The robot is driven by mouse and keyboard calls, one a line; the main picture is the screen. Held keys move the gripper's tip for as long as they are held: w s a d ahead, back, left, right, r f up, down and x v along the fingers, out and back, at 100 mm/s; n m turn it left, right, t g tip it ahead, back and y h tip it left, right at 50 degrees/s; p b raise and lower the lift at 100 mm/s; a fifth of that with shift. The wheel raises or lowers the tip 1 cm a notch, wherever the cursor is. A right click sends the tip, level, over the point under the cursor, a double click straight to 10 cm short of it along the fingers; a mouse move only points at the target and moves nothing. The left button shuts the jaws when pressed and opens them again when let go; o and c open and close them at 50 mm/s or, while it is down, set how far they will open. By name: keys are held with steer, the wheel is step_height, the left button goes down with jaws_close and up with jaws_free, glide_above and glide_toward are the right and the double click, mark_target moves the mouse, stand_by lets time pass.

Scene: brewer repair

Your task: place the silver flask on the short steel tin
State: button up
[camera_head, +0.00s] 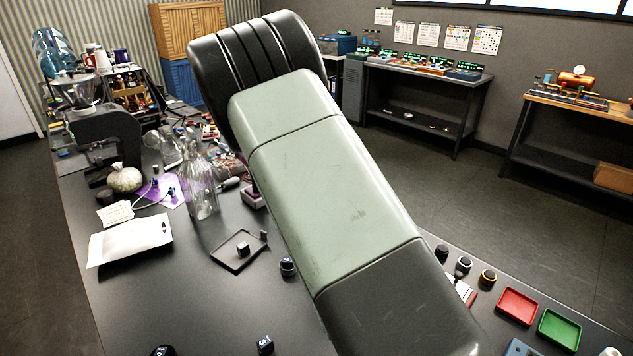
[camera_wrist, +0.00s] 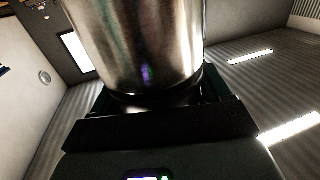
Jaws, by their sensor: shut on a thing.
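In the wrist view a large shiny silver cylinder, the silver flask (camera_wrist: 140,45), fills the upper middle. My gripper (camera_wrist: 155,108) is shut on it near its darker lower end. Its top runs out of the picture. In the head view my own arm, green and black, covers the middle and hides the gripper and the flask. I cannot make out the short steel tin in either view; it may be behind the arm.
The dark table (camera_head: 190,300) holds a clear glass bottle (camera_head: 201,185), a white packet (camera_head: 130,240), a small black tray (camera_head: 238,250) and a grinder-like machine (camera_head: 105,135). A red tray (camera_head: 518,306) and a green tray (camera_head: 559,329) lie at right. The front left is mostly bare.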

step_height(320, 180, down, 8)
stand_by(0.5)
steer(key=o, duration=1.7)
steer(key=shift+f, duration=0.15)
